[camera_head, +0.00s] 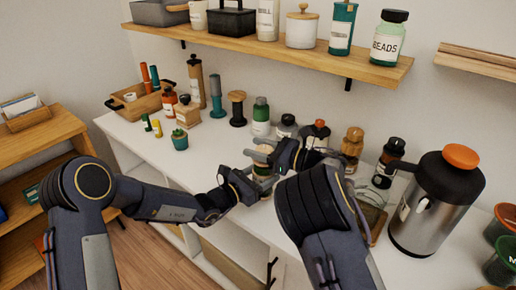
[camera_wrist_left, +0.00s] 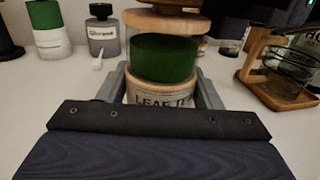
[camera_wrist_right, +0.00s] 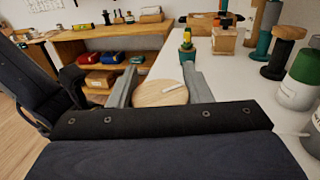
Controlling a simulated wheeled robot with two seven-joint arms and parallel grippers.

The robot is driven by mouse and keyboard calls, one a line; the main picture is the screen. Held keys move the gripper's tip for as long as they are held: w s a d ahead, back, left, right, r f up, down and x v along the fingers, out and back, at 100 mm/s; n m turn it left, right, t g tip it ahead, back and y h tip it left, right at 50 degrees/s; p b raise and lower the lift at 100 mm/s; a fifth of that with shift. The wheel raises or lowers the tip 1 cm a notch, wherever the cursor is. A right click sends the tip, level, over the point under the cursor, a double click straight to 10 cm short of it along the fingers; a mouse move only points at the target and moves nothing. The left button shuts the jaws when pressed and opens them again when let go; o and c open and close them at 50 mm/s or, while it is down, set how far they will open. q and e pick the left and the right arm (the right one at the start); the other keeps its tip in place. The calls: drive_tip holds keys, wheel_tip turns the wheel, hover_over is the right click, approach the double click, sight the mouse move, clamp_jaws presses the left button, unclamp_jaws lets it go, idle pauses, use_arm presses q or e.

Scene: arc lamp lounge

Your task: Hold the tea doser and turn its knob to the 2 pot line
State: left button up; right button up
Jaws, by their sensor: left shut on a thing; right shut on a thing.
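The tea doser (camera_wrist_left: 163,58) stands upright at the counter's front, a clear jar with green contents, wooden bands and a "LEAF T..." label. It is partly hidden in the head view (camera_head: 262,171). My left gripper (camera_wrist_left: 162,90) is shut on its labelled lower part, one finger on each side. The round wooden knob (camera_wrist_right: 160,94) on top carries a white pointer line, slanting slightly in the right wrist view. My right gripper (camera_wrist_right: 160,76) is shut on the knob, one finger on each side. The pot lines are not readable in any view.
A steel flask (camera_head: 425,210) with an orange cap and a wooden-based glass stand (camera_head: 372,192) are to the right. Several jars and grinders stand behind the doser. A small potted plant (camera_head: 180,139) is to the left, with clear white counter between.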

use_arm(q)
drive_tip(key=shift+f, duration=0.1)
use_arm(e)
drive_tip(key=m+t+h, duration=0.1)
drive_tip(key=t, duration=0.1)
drive_tip(key=m+t+h, duration=0.3)
drive_tip(key=t, duration=0.1)
drive_tip(key=shift+w+d+m, duration=0.1)
drive_tip(key=shift+w+m, duration=0.15)
drive_tip(key=shift+m, duration=0.15)
drive_tip(key=shift+w+d+m+t+h, duration=0.15)
drive_tip(key=shift+m+t+h, duration=0.5)
drive_tip(key=shift+h, duration=0.35)
drive_tip(key=shift+d+m+t+h, duration=0.1)
drive_tip(key=shift+m+t+h, duration=0.45)
drive_tip(key=shift+m+h, duration=0.35)
drive_tip(key=shift+h, duration=0.3)
drive_tip(key=o, duration=1)
drive_tip(key=shift+d, duration=0.1)
